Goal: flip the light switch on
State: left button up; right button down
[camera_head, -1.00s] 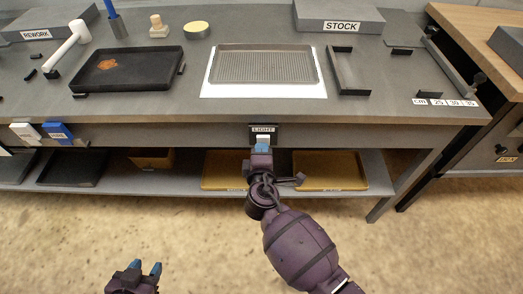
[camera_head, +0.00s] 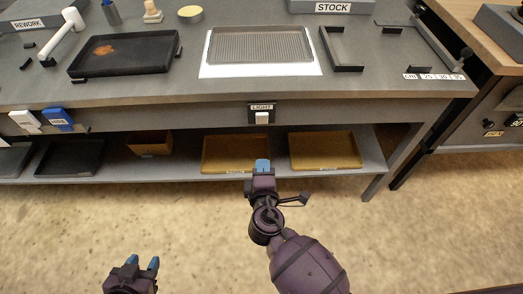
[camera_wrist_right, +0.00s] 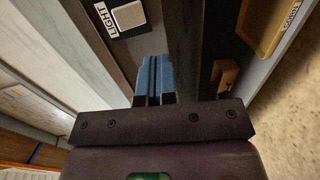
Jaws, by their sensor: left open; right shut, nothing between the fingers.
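The light switch (camera_head: 262,118) is a pale rocker on a dark plate under a LIGHT label, on the front edge of the workbench. It also shows in the right wrist view (camera_wrist_right: 128,15), at the top. I cannot tell whether it is on or off. My right gripper (camera_head: 262,164) is shut and empty, with its blue fingertips below the switch in the picture and apart from it. Its blue fingers (camera_wrist_right: 153,75) lie together in the right wrist view. My left gripper (camera_head: 144,264) is open and empty, low at the left over the floor.
The workbench (camera_head: 190,94) holds a dark tray with an orange-brown patch (camera_head: 103,50) and a grey mesh tray (camera_head: 262,45) on a white sheet. The shelf below holds yellow trays (camera_head: 325,151). The floor in front is clear.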

jog(key=shift+s+f, duration=0.2)
jog(key=shift+s, duration=0.8)
pick_arm(q)
jog(key=shift+s+a+f, duration=0.1)
jog(key=shift+s+a, duration=0.1)
jog(key=shift+s, duration=0.1)
